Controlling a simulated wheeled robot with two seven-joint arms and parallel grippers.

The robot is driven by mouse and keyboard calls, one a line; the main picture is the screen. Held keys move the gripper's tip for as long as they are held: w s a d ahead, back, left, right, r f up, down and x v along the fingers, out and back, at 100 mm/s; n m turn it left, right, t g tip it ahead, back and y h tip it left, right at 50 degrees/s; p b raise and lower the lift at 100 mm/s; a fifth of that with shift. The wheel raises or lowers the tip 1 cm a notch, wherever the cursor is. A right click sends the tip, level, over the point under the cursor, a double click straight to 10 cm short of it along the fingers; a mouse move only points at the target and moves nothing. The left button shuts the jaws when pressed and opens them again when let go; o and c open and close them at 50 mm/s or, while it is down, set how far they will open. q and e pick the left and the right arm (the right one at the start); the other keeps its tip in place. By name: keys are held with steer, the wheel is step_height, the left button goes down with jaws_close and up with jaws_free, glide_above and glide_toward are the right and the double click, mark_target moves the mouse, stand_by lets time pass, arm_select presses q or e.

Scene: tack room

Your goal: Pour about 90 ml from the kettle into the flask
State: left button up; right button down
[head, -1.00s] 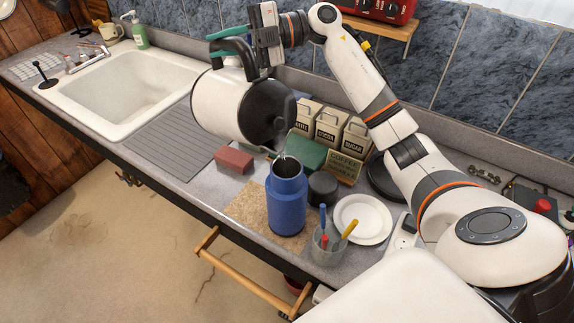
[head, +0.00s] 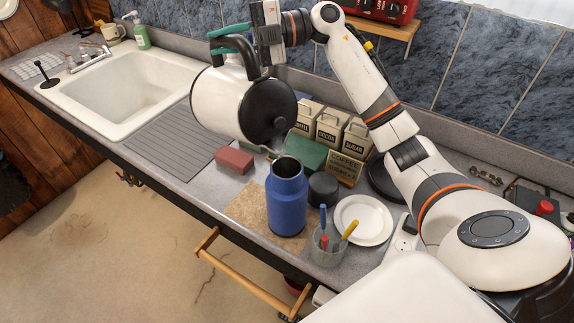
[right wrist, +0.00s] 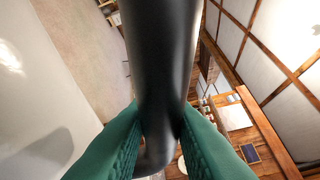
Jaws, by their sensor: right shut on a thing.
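The white kettle (head: 220,101) with a black lid and black handle is tilted over the counter, its lid end facing down to the right. Its spout tip is just above the open mouth of the blue flask (head: 287,205). The flask stands upright on a tan mat (head: 247,207). My right gripper (head: 230,40) has green fingers shut on the kettle's handle, which also shows between them in the right wrist view (right wrist: 165,75). No stream shows clearly at the spout now. The liquid level inside the flask is hidden. My left gripper is not in view.
A dark lidded jar (head: 323,188), a white plate (head: 362,220) and a grey cup of pens (head: 327,247) stand right of the flask. A red block (head: 233,160) and canisters (head: 331,127) are behind. A sink (head: 125,90) lies at left.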

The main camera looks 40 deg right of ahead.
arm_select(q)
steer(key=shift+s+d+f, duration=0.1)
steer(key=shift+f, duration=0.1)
arm_select(e)
steer(key=shift+s+r, duration=0.2)
steer(key=shift+r, duration=0.25)
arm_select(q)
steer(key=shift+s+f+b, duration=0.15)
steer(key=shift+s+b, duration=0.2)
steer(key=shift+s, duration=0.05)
arm_select(e)
steer(key=shift+s+d+r+n, duration=0.1)
steer(key=shift+s+r+n, duration=0.3)
steer(key=shift+s, duration=0.15)
steer(key=shift+w+f, duration=0.15)
stand_by(0.3)
